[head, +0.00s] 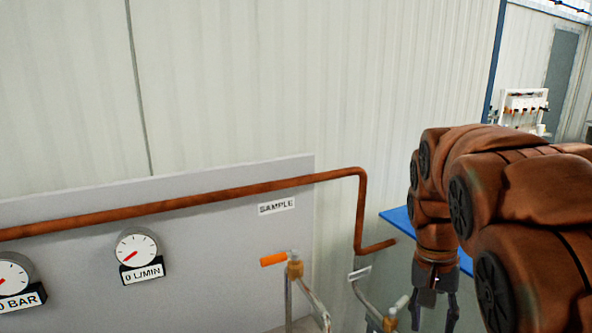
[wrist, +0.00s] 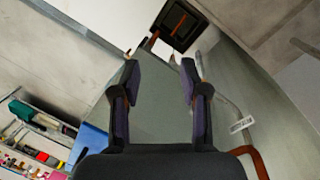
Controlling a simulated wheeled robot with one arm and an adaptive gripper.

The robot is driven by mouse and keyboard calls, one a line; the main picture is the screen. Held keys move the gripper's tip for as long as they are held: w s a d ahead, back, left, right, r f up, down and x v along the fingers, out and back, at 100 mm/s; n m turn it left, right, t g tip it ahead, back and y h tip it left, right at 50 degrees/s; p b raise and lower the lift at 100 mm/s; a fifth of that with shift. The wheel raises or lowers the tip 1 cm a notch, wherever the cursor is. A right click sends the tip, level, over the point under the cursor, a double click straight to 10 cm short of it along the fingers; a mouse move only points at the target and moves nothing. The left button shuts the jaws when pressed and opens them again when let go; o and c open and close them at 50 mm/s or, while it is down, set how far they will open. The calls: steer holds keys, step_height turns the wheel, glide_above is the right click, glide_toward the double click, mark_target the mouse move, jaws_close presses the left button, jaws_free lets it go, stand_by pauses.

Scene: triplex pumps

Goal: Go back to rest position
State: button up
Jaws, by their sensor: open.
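My gripper (head: 434,314) hangs at the lower right of the head view, below my brown arm, with its fingers pointing down. In the wrist view its two dark fingers (wrist: 160,75) stand apart with nothing between them. In the head view it is in front of the blue surface (head: 400,217) and to the right of the valve with the orange handle (head: 273,259). Its fingertips appear clear of the pipework, though the exact gap is hard to tell.
A grey panel (head: 210,240) carries a copper pipe (head: 200,204), a SAMPLE label (head: 276,206) and gauges (head: 137,250). A second valve (head: 388,318) is just left of my gripper. The wrist view shows a shelf of colourful items (wrist: 40,150).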

steer(key=s+a+f+n, duration=0.1)
steer(key=s+f+n, duration=0.1)
steer(key=s, duration=0.4)
steer(key=s+a+f+n, duration=0.1)
steer(key=s+a+f, duration=0.1)
steer(key=s, duration=0.5)
steer(key=s+a+f+n+y, duration=0.1)
steer(key=s+a+f+n, duration=0.1)
steer(key=s+f, duration=0.2)
steer(key=s, duration=0.3)
steer(key=shift+s+a+n, duration=0.2)
steer(key=shift+n, duration=0.1)
steer(key=shift+s+a+f, duration=0.1)
steer(key=shift+s+f, duration=0.1)
steer(key=shift+s, duration=0.15)
steer(key=shift+c, duration=1.4)
steer(key=shift+a, duration=0.1)
